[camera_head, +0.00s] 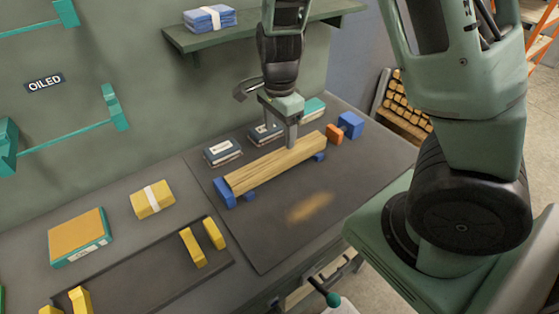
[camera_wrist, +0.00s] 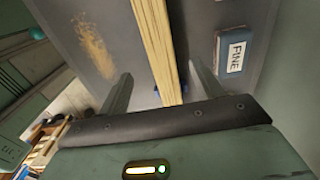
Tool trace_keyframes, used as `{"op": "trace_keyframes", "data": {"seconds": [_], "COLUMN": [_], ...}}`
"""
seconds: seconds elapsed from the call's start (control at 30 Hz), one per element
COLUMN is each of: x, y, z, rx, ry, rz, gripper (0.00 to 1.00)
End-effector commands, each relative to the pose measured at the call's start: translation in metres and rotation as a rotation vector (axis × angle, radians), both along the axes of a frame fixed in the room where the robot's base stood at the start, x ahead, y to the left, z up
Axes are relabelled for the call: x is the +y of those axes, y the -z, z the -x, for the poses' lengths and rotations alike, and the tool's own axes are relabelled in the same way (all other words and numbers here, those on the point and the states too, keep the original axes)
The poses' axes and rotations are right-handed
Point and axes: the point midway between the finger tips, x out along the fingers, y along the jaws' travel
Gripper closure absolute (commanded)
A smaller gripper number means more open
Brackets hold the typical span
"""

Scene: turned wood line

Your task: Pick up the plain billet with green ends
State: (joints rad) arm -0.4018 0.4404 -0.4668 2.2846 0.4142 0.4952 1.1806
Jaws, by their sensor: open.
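A long, plain pale-wood billet (camera_head: 270,165) lies across blue supports (camera_head: 225,193) on the dark work mat. I cannot make out green on its ends in these views. My gripper (camera_head: 290,143) is over the billet, toward its right half, pointing down. In the wrist view the billet (camera_wrist: 156,35) runs between the two spread fingers of my gripper (camera_wrist: 162,72), with a gap on each side. The gripper is open and not closed on the billet. The head view hides part of the far finger.
Dark-blue boxes (camera_head: 222,151) lie behind the billet; one labelled FINE (camera_wrist: 231,52) is near a finger in the wrist view. A shelf (camera_head: 265,32) overhangs behind.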

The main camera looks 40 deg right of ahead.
Motion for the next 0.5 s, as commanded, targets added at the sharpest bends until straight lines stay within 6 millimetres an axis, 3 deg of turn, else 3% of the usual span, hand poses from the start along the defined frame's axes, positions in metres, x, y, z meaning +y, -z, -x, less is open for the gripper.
{"op": "trace_keyframes", "data": {"seconds": [0.03, 0.2, 0.5], "x": [-0.001, -0.001, -0.001], "y": [0.013, 0.039, 0.063], "z": [0.001, 0.0, 0.0], "rx": [0.005, 0.002, 0.004], "ry": [0.004, 0.002, 0.002], "rz": [0.0, 0.0, 0.0], "gripper": [0.34, 0.34, 0.34]}}
